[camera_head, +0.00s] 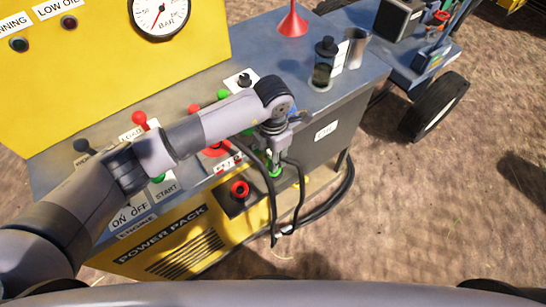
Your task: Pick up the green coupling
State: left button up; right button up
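A small green coupling (275,172) shows at the front right of the power pack, with black hoses beside it. My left arm reaches across the panel from the left. My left gripper (274,152) points down directly over the coupling and partly hides it. The fingers are small and overlap the hoses, so I cannot tell whether they are open, shut or touching the coupling. My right gripper is not in view.
The power pack (130,258) has a red-ringed port (239,188) left of the coupling. Black hoses (318,215) loop down its front right. A red funnel (293,22), a dark bottle (324,62) and a metal cup (356,47) stand on top. A wheeled machine (437,106) is at right.

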pick_arm(q)
jog(key=shift+f, duration=0.1)
jog(key=shift+c, duration=0.3)
grip_shut()
jog(key=shift+r, duration=0.2)
notch_tip(320, 180, up, 20)
jog(key=b, duration=0.3)
